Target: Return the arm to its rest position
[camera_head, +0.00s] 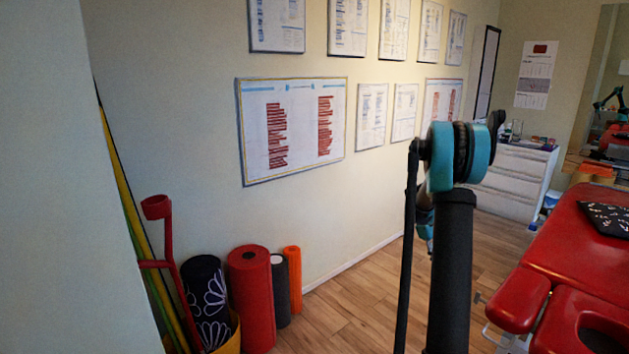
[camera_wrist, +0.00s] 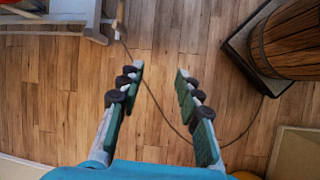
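My gripper (camera_wrist: 158,80) shows in the wrist view with its two fingers apart and nothing between them. It points down over the wooden floor (camera_wrist: 150,55). In the head view my arm stands up at the right of centre, with its teal and black joint at the top. The gripper itself is mostly hidden behind the arm in that view, and I cannot make out its fingers there.
A red treatment table (camera_head: 580,250) stands at the right, with a dark patterned cloth (camera_head: 607,218) on it. Rolls, including a red one (camera_head: 252,300), and a red crutch (camera_head: 168,250) stand by the left wall. A wooden barrel-like thing (camera_wrist: 291,40) is on a dark base. A cable lies on the floor.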

